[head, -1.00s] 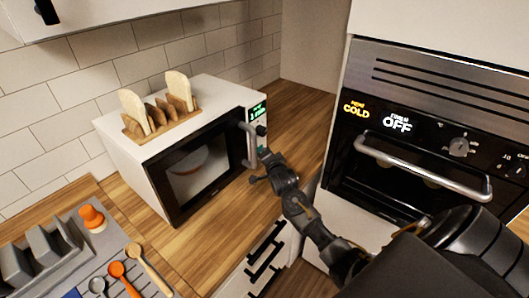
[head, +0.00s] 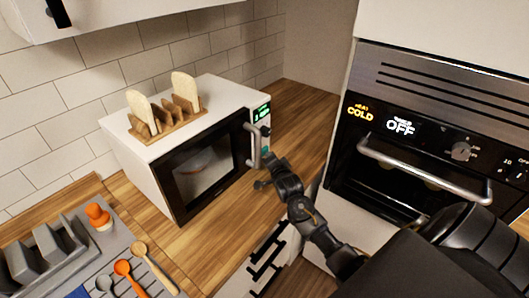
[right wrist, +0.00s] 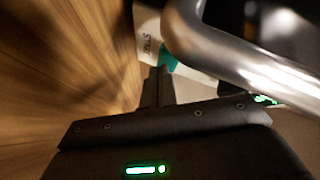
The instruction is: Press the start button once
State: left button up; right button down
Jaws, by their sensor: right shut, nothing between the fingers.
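The white microwave (head: 150,178) stands on the wooden counter with its dark door shut. Its control panel, on the right of the front, has a lit green display (head: 262,113). In the right wrist view, a teal start button (right wrist: 172,61) shows beside printed lettering that looks like "START". My right gripper (head: 268,160) is shut and empty, at the lower part of the panel just right of the door handle. In the right wrist view, its fingertips (right wrist: 158,78) are right at the button and partly cover it. I cannot tell whether they touch. My left gripper is not in view.
The silver microwave door handle (right wrist: 240,60) passes close beside my right fingers. A toast rack (head: 170,120) with bread stands on top of the microwave. An oven (head: 430,140) with a bar handle is at right. Spoons and a grey rack (head: 45,250) lie at lower left.

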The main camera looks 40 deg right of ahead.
jog(key=shift+s+d, duration=0.2)
jog(key=shift+s, duration=0.1)
jog(key=s+p, duration=0.1)
jog(key=s+d+p, duration=0.1)
jog(key=s, duration=0.1)
jog(key=shift+s+r, duration=0.1)
jog(key=shift+s+d, duration=0.1)
jog(key=shift+s, duration=0.35)
jog(key=shift+d, duration=0.1)
